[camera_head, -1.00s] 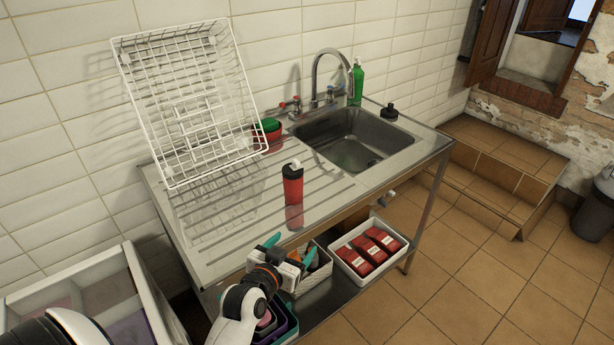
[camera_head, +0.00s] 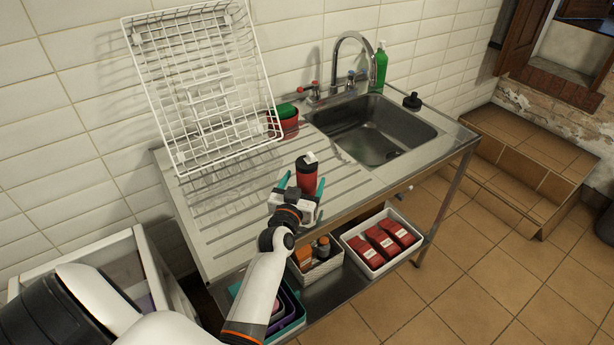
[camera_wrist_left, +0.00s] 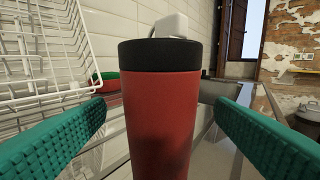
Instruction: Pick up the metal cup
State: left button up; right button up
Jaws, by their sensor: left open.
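The metal cup (camera_head: 307,176) is a red tumbler with a black rim and a white lid tab. It stands upright on the drainboard (camera_head: 232,215) of the steel sink unit. In the left wrist view the cup (camera_wrist_left: 163,120) fills the middle, between the two teal fingers. My left gripper (camera_head: 301,183) is open, with its fingers on either side of the cup. In the left wrist view a gap shows between each finger and the cup. The cup's lower part is partly hidden by the gripper in the head view. My right gripper is not in view.
A white wire rack (camera_head: 203,90) leans on the tiled wall behind the drainboard. The sink basin (camera_head: 372,130), faucet (camera_head: 350,50) and green bottle (camera_head: 381,66) are to the right. A white bin with red packs (camera_head: 352,241) sits below.

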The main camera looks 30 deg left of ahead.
pick_arm(q)
jog(key=x, duration=0.4)
jog(key=shift+w+a+f, duration=0.1)
jog(key=shift+w+f, duration=0.1)
jog(key=shift+w, duration=0.2)
jog(key=c, duration=1.1)
